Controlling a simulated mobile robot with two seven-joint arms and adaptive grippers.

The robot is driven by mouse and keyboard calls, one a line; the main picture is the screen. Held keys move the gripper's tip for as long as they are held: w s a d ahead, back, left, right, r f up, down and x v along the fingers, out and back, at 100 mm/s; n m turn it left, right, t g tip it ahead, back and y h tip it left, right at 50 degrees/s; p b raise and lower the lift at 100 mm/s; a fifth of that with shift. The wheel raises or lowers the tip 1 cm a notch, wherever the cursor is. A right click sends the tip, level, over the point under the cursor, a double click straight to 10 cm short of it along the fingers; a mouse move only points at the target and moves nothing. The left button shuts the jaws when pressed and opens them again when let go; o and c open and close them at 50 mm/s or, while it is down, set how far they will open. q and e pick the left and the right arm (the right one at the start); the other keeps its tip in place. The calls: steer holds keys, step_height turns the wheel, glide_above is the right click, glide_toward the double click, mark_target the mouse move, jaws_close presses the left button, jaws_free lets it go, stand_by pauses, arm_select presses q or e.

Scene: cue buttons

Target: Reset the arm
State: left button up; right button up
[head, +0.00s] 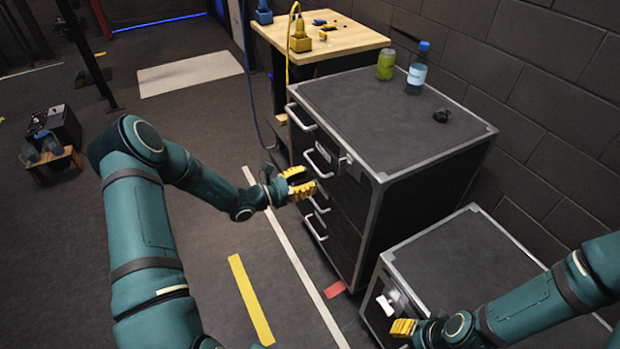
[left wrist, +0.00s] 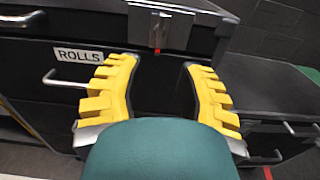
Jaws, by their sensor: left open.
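My left arm reaches in from the left in the head view. Its yellow-fingered left gripper (head: 300,182) is open in front of the drawer fronts of a tall black cabinet (head: 345,215). The left wrist view shows the two yellow fingers (left wrist: 160,95) spread apart with nothing between them. Behind them are a drawer front labelled "ROLLS" (left wrist: 79,55) and a metal latch (left wrist: 160,27). My right gripper (head: 404,327) is low at the right, near the front of a lower black cabinet (head: 465,265). Its fingers are too small and overlapped to judge.
A brick wall (head: 545,90) closes the right side. The floor at left is mostly open.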

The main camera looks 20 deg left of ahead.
arm_select(q)
steer(key=shift+d, duration=0.1)
steer(key=s+d+f+m+g, duration=0.4)
steer(key=s+d+m+g, duration=0.1)
steer(key=s+d+g, duration=0.15)
steer(key=s+d+f+m+g, duration=0.4)
steer(key=s+d+g, duration=0.15)
steer(key=d, duration=0.25)
steer(key=s+d+f+m+y, duration=0.1)
steer(key=s+m+y, duration=0.2)
steer(key=s+m, duration=0.3)
steer(key=s+d+f+m+y, duration=0.2)
steer(key=s+m+y, duration=0.2)
steer(key=s+m, duration=0.3)
steer(key=m, duration=0.4)
steer(key=shift+s+f+m+g, duration=0.2)
steer(key=shift+f+m+g, duration=0.1)
steer(key=shift+o, duration=0.4)
steer(key=shift+a, duration=0.1)
